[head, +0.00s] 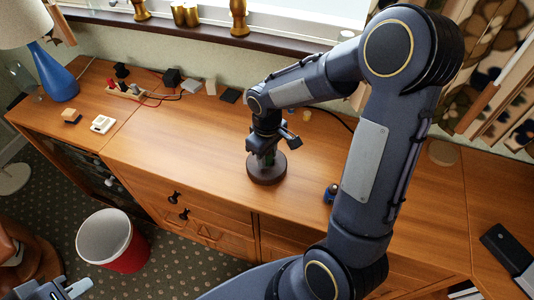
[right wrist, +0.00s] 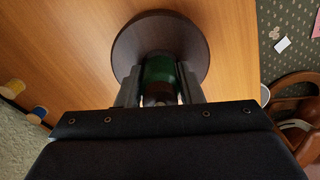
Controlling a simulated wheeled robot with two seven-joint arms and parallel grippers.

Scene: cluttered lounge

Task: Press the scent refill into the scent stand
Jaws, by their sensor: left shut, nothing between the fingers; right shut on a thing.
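The scent stand is a dark round base (head: 266,175) on the wooden cabinet top; its disc fills the upper middle of the right wrist view (right wrist: 203,38). My right gripper (head: 264,152) points down over the stand. In the right wrist view its fingers are shut on the green scent refill (right wrist: 160,70), which stands over the middle of the disc. The fingers hide the refill's sides, and I cannot tell how deep it sits. My left gripper (head: 74,290) is shut and empty at the bottom left, away from the cabinet, partly cut off by the frame edge.
A blue lamp (head: 55,75), a power strip (head: 125,92) with cables and small boxes stand at the back left. A small blue item (head: 331,193) is right of the stand, beside my arm. A red-and-white bin (head: 112,240) stands on the floor. The cabinet top left of the stand is clear.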

